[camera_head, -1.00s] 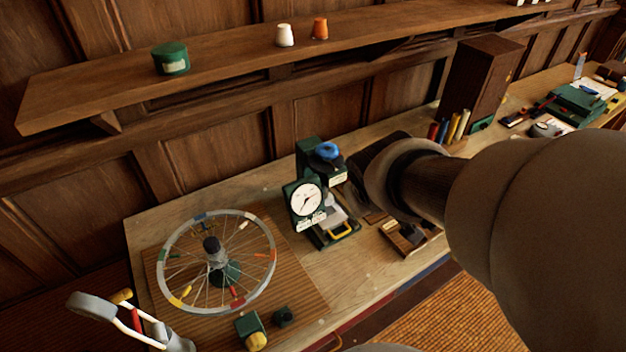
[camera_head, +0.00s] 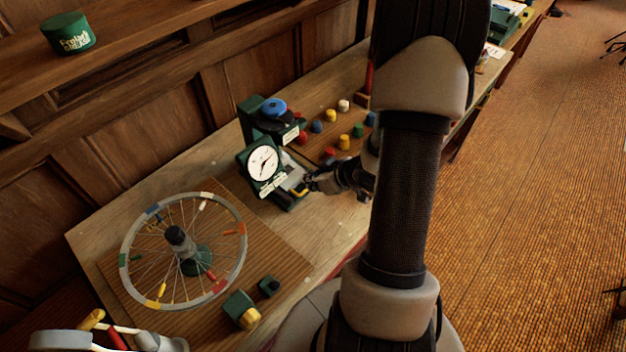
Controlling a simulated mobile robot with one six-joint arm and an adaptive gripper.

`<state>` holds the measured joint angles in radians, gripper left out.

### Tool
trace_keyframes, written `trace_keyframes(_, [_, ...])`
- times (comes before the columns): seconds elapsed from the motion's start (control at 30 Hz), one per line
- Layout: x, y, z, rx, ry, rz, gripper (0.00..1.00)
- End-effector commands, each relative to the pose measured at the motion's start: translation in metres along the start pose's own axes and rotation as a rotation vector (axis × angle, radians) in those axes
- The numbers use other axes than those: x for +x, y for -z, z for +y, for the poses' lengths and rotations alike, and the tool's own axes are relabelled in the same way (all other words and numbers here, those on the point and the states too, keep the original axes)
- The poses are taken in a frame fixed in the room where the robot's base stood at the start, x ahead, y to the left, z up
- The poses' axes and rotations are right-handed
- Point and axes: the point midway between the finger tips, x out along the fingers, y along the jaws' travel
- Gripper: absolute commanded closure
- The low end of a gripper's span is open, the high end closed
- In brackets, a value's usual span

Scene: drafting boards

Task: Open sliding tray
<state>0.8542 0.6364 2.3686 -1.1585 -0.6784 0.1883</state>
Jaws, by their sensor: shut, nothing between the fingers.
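A dark green device with a round white dial (camera_head: 263,163) and a blue round knob (camera_head: 273,107) stands on the bench. A pale sliding tray (camera_head: 292,179) sits low on its right side, with a yellow handle (camera_head: 298,193) at the front. My gripper (camera_head: 311,183) is shut and empty, right at the tray's front beside the yellow handle. I cannot tell whether its fingertips touch the handle. My arm comes down from the top right and hides part of the bench behind it.
A spoked wheel (camera_head: 182,251) on a stand is at the left, with a small green block (camera_head: 240,309) in front. Several coloured pegs (camera_head: 331,115) stand behind my gripper. A green tin (camera_head: 68,34) is on the shelf. The bench between wheel and device is clear.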

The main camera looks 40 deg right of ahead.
Motion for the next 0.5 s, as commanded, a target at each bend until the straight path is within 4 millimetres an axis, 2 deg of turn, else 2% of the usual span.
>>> trace_keyframes(0.03, [0.013,-0.002,-0.001,-0.002,0.002,0.000,1.00])
trace_keyframes(0.2, [0.042,-0.002,-0.001,-0.002,0.001,-0.001,1.00])
trace_keyframes(0.33, [0.057,-0.001,0.000,-0.002,0.000,-0.001,1.00])
trace_keyframes(0.5, [0.064,0.000,0.000,-0.001,-0.002,0.000,1.00])
